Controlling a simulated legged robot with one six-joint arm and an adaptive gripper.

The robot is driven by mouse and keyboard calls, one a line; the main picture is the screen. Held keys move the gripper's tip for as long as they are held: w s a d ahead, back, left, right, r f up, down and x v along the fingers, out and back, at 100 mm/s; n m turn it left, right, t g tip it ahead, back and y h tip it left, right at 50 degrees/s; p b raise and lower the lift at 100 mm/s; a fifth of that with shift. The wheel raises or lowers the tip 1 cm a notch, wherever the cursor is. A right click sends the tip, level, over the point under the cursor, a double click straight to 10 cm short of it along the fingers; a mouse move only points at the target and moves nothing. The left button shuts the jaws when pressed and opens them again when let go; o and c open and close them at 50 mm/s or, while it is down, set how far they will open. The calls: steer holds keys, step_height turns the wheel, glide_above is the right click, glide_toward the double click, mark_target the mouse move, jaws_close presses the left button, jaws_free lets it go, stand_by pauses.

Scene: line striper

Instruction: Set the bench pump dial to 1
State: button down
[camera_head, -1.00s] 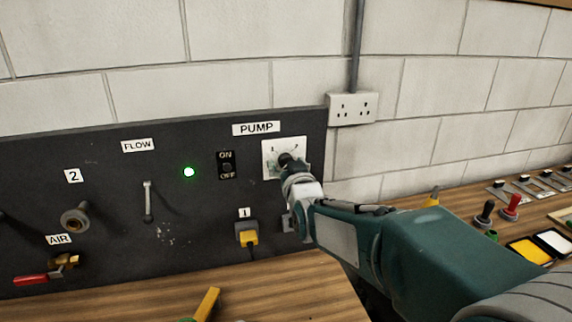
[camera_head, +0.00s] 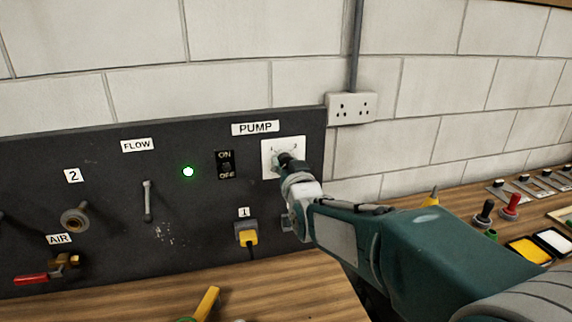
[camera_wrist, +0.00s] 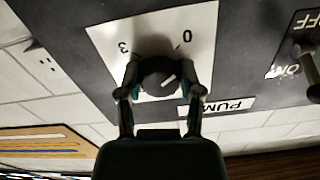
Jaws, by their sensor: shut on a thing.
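The pump dial is a dark round knob (camera_wrist: 158,76) on a white square plate (camera_head: 269,146) below the PUMP label (camera_head: 255,128). In the wrist view the plate is upside down, with 3 at upper left and 0 at upper right. The 1 and 2 show small at the plate's top in the head view. My gripper (camera_wrist: 160,88) is shut on the knob, one finger on each side. A white pointer mark on the knob lies on its right side in the wrist view, towards the right finger. The 1 and 2 are hidden there.
An ON/OFF switch (camera_head: 225,165) sits left of the dial, with a lit green lamp (camera_head: 188,172) beyond it. A yellow plug (camera_head: 250,237) is below. A wall socket (camera_head: 351,108) is at upper right. The wooden bench (camera_head: 270,290) runs below the panel.

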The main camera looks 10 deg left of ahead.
steer(key=m, duration=0.4)
steer(key=shift+a, duration=0.1)
steer(key=m, duration=0.8)
steer(key=shift+m, duration=2.1)
steer(key=shift+f, duration=0.1)
steer(key=shift+c, duration=1.3)
jaws_free()
